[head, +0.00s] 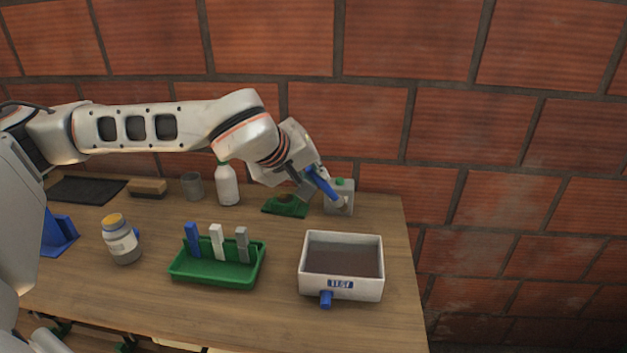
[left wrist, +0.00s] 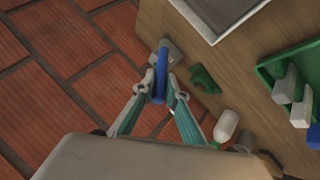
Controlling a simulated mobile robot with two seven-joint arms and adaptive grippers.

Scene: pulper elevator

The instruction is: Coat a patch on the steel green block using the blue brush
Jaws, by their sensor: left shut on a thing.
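My left gripper (head: 312,183) is shut on the blue brush (head: 323,187), which slants down to the right over the back right of the table. The brush (left wrist: 161,75) also shows between the fingers of my left gripper (left wrist: 162,88) in the left wrist view. I cannot tell which is the steel green block.
A white box (head: 341,289) with a blue knob stands in front. A green tray (head: 215,274) holds blue, white and grey sticks. A white bottle (head: 227,186), grey cup (head: 192,186) and jar (head: 121,240) stand leftward. A brick wall (head: 480,130) rises behind.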

